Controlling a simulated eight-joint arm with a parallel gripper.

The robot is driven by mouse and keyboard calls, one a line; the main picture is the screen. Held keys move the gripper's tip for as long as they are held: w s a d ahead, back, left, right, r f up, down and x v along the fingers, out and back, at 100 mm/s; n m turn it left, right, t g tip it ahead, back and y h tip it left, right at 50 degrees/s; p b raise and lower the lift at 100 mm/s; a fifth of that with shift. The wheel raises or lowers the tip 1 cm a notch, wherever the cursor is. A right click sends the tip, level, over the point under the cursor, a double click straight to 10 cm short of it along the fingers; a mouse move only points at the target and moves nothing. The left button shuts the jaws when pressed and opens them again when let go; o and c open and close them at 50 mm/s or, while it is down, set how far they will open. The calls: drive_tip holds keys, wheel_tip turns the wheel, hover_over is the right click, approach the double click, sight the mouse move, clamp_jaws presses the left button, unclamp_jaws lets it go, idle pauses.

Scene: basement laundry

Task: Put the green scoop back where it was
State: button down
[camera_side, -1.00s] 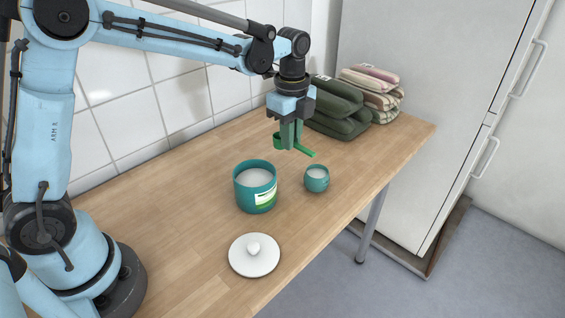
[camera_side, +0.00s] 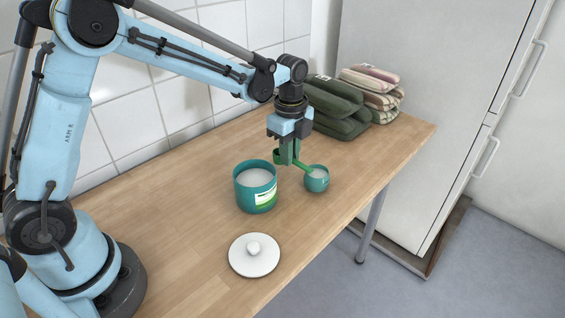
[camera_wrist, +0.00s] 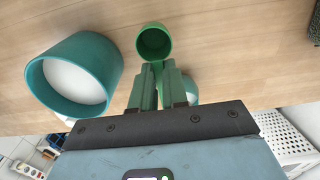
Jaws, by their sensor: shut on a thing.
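My gripper (camera_side: 287,160) is shut on the green scoop (camera_side: 305,168), above the table behind the two teal vessels. In the wrist view the scoop's empty round bowl (camera_wrist: 154,42) sticks out past my fingertips (camera_wrist: 160,72). In the side view the handle's end overlaps the small teal cup (camera_side: 318,185); whether they touch I cannot tell. The large teal canister (camera_side: 254,201) stands open with white contents, left of the cup; it also shows in the wrist view (camera_wrist: 40,85). The cup is mostly hidden behind my fingers there.
A white lid (camera_side: 254,262) with a knob lies on the wooden table (camera_side: 190,220) in front of the canister. Folded dark green cloths (camera_side: 335,105) and striped cloths (camera_side: 375,92) are stacked behind my gripper. A tall white cabinet (camera_side: 420,120) stands beyond the table's right edge.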

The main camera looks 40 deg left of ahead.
drive_tip(key=shift+f, duration=0.3)
drive_tip(key=c, duration=1.1)
unclamp_jaws()
drive_tip(key=shift+c, duration=0.2)
wheel_tip(320, 180, up, 13)
drive_tip(key=s+a+f+n+t, duration=0.1)
drive_tip(key=s+n+t, duration=0.2)
drive_tip(key=s+n, duration=0.5)
drive_tip(key=s+a+f+n+t, duration=0.2)
drive_tip(key=s+n+t, duration=0.2)
drive_tip(key=s+n, duration=0.4)
drive_tip(key=shift+f+n, duration=0.2)
drive_tip(key=shift+n, duration=0.8)
